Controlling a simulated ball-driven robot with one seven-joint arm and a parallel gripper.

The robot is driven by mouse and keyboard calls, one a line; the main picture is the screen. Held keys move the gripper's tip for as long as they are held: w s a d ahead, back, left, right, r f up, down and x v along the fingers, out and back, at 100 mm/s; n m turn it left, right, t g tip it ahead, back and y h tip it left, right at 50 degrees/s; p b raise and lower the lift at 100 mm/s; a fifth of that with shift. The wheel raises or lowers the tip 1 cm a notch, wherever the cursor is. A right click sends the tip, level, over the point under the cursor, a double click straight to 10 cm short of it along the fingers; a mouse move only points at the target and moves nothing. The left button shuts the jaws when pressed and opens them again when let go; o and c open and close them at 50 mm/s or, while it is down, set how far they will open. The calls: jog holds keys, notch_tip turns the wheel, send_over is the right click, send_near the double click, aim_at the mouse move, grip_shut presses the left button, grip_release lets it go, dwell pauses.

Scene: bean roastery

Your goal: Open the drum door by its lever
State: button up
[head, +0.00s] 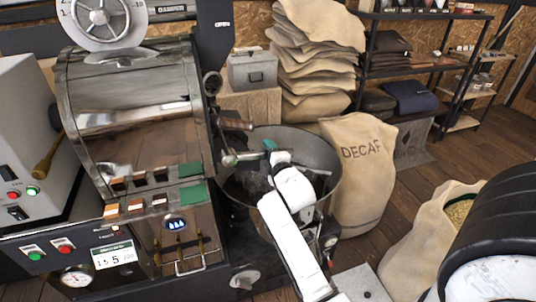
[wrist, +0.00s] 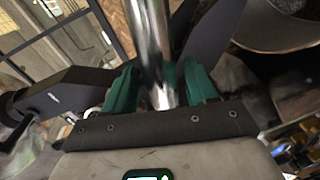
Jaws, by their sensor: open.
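The steel roaster drum (head: 140,110) stands at the left in the head view. Its right end, where a dark flange shows, is seen edge-on, so I cannot make out the door face. A lever with a round metal knob (head: 229,159) sticks out there. My gripper (head: 267,147), with teal fingers, is just right of the knob, above the round cooling bin. In the wrist view my gripper (wrist: 159,88) is open, and a shiny metal rod (wrist: 150,45), likely the lever, runs between its fingers. I cannot tell whether either finger touches it.
The round cooling bin (head: 318,150) lies below my gripper. A wooden-gripped handle (head: 236,122) sits just above the lever. The DECAF sack (head: 358,175) stands right of the bin, an open bean sack (head: 432,235) further right.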

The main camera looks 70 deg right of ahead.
jog(key=shift+a, duration=0.1)
jog(key=shift+s+a, duration=0.25)
jog(key=b+v, duration=0.2)
jog(key=v, duration=0.8)
jog(key=a+f+m+g+y, duration=0.5)
jog(key=a+f+y, duration=0.3)
jog(key=a+f, duration=0.7)
jog(key=s+a+f+m+g+y, duration=0.1)
jog(key=s+a+f+g+y, duration=0.1)
jog(key=s+a, duration=0.2)
jog(key=s+a+f+m+g+y, duration=0.1)
jog(key=s+a+g, duration=0.1)
jog(key=s+a, duration=0.3)
jog(key=a, duration=0.3)
jog(key=shift+a+f+g+y, duration=0.35)
jog(key=shift+f+g+y, duration=0.05)
